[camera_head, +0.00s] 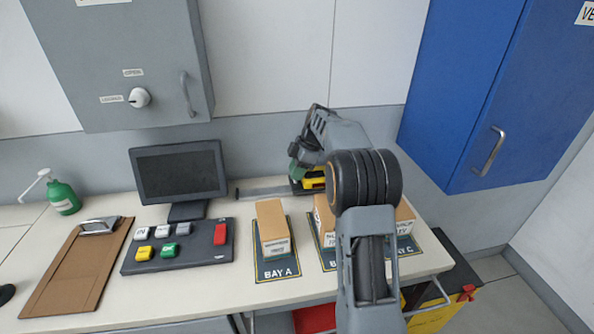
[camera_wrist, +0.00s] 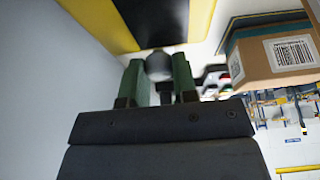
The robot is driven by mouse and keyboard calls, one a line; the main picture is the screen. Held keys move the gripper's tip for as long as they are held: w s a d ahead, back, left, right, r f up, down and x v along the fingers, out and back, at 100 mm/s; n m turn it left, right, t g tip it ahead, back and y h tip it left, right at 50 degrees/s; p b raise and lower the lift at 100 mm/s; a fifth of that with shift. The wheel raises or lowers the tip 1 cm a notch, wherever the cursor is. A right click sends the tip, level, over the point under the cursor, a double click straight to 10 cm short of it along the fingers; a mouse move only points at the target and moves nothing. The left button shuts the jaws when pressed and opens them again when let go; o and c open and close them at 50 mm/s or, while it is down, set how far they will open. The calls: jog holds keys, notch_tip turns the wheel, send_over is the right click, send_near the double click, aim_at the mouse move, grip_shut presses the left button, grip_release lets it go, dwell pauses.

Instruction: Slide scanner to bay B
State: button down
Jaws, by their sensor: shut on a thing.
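The scanner (camera_head: 314,183), a dark block with yellow and red parts, sits at the back of the bench, at the right end of the visible grey rail (camera_head: 262,190). My gripper (camera_head: 297,165) is there, partly hidden by my arm. In the wrist view its green fingers (camera_wrist: 158,72) are shut on a grey rounded knob (camera_wrist: 158,63), in front of a yellow-edged black surface. The bay B mat (camera_head: 328,264) lies in front, its label partly covered by my arm. A cardboard box (camera_head: 322,215) stands on it, partly hidden.
Bay A (camera_head: 277,273) and bay C (camera_head: 410,250) mats flank bay B, each with a box. A monitor (camera_head: 180,172), button panel (camera_head: 178,246) and clipboard (camera_head: 78,265) stand left. A blue cabinet (camera_head: 490,90) hangs right. A labelled box (camera_wrist: 285,55) is close right in the wrist view.

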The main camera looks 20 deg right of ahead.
aim_at(313, 173)
jog(key=shift+w+r, duration=0.1)
jog(key=shift+r, duration=0.05)
jog(key=c, duration=0.9)
grip_release()
jog(key=shift+d, duration=0.1)
jog(key=p+v, duration=0.1)
jog(key=v, duration=1.2)
jog(key=shift+r, duration=0.25)
